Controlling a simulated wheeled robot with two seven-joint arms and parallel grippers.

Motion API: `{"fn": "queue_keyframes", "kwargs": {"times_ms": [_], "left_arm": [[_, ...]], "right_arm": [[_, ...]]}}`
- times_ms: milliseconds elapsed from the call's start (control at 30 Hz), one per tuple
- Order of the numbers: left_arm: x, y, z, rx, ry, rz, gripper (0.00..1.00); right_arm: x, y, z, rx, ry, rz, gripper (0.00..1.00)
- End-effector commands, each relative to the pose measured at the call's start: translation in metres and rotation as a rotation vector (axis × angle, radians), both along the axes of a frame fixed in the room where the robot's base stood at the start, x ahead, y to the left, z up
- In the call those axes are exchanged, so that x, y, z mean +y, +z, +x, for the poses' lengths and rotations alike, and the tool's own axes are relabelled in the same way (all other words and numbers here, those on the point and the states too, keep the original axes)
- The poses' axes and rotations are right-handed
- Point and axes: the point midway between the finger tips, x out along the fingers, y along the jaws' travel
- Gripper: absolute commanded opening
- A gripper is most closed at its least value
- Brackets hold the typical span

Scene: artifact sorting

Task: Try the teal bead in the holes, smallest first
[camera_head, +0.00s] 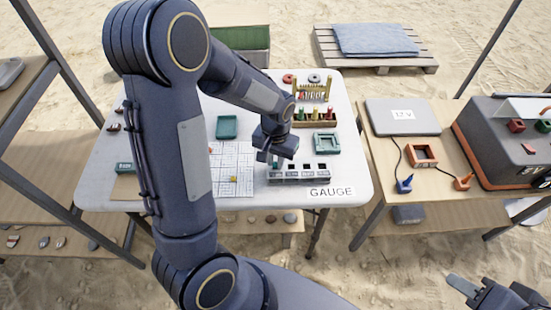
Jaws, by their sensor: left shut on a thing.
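The gauge (300,180) is a grey block with a row of dark square holes in its top, on the white table behind a "GAUGE" label. My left gripper (273,158) points down over the left end of the gauge. It is shut on the teal bead (274,164), of which only a small bit shows between the fingers. I cannot tell whether the bead touches the block or is in a hole. My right gripper (465,287) is at the lower right, away from the table. I cannot tell whether it is open.
On the white table (180,100) are a gridded white sheet (236,185), a teal tray (227,127), a teal square frame (326,143) and a rack with coloured pegs (315,116).

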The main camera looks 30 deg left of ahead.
Motion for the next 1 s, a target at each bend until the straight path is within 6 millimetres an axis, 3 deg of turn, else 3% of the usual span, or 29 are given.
{"fn": "queue_keyframes", "kwargs": {"times_ms": [467, 500, 667, 867, 1000], "left_arm": [[0.0, -0.0007, -0.0001, 0.0, 0.0, 0.0, 0.0], [0.0, -0.0007, -0.0001, 0.0, 0.0, 0.0, 0.17], [0.0, -0.0007, -0.0001, 0.0, 0.0, 0.0, 0.38], [0.0, -0.0007, -0.0001, 0.0, 0.0, 0.0, 0.41], [0.0, -0.0007, -0.0001, 0.0, 0.0, 0.0, 0.57]], "right_arm": [[0.0, -0.0008, 0.0, 0.0, 0.0, 0.0, 0.36], [0.0, -0.0008, 0.0, 0.0, 0.0, 0.0, 0.36], [0.0, -0.0008, 0.0, 0.0, 0.0, 0.0, 0.36], [0.0, -0.0008, 0.0, 0.0, 0.0, 0.0, 0.36], [0.0, -0.0008, 0.0, 0.0, 0.0, 0.0, 0.36]]}}
